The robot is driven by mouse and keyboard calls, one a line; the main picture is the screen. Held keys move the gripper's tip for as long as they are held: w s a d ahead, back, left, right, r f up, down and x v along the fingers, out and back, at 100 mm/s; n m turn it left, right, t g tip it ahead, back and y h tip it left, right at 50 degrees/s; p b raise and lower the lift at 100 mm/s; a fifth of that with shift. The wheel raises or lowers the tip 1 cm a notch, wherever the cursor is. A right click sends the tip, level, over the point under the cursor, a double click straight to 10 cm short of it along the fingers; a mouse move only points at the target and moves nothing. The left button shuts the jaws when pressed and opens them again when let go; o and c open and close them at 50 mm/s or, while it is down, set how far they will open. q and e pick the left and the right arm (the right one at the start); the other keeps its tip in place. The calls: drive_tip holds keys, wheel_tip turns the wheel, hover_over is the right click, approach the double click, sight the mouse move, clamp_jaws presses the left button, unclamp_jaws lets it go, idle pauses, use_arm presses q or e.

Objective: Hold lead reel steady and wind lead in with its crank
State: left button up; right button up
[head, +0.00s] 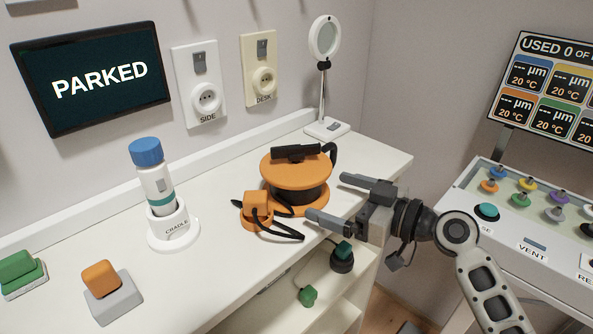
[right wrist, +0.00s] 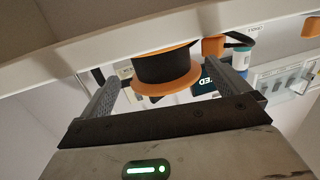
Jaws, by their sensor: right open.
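The lead reel (head: 310,177) stands on the white bench, with orange flanges and black lead wound on its drum. A black bar (head: 296,153) lies across its top; I cannot tell for sure whether it is the crank. A loop of black lead (head: 284,232) runs from the reel past an orange plug (head: 257,203) at its left. My right gripper (head: 327,197) is open, its fingers pointing at the reel from the right. In the right wrist view the reel (right wrist: 165,68) shows beyond and between the two fingers, apart from them. My left gripper is not in view.
A white-and-blue bottle (head: 152,172) stands in a cradle (head: 174,235) left of the reel. A lamp (head: 325,80) stands behind. Orange (head: 101,278) and green (head: 17,266) blocks sit at front left. A control panel (head: 530,205) is at right.

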sight(318, 192)
drive_tip(key=b+x, duration=0.1)
drive_tip(key=x, duration=0.6)
drive_tip(key=shift+f, duration=0.15)
drive_tip(key=shift+w+a+b, duration=0.35)
drive_tip(key=shift+a+b, duration=0.05)
drive_tip(key=shift+a, duration=0.05)
drive_tip(key=shift+c, duration=0.3)
drive_tip(key=shift+o, duration=0.3)
drive_tip(key=c, duration=1)
